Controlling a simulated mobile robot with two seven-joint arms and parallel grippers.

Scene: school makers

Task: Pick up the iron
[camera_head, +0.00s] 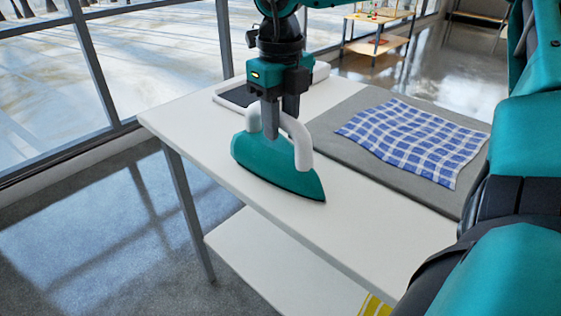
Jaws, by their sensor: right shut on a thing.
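The iron (265,165) has a teal body and a white arched handle. It is upright on the white table (185,132), near the table's front edge, with its pointed tip toward the lower right. I cannot tell whether its sole touches the tabletop. My right gripper (280,122) points down from above and is shut on the white handle. Its fingers hide part of the handle. My left gripper is not in view.
A grey mat (345,160) with a blue-and-white checked cloth (415,138) covers the table's right part. A white-framed dark item (238,97) lies behind the iron. A lower shelf (262,262) shows below. Windows (150,50) line the left.

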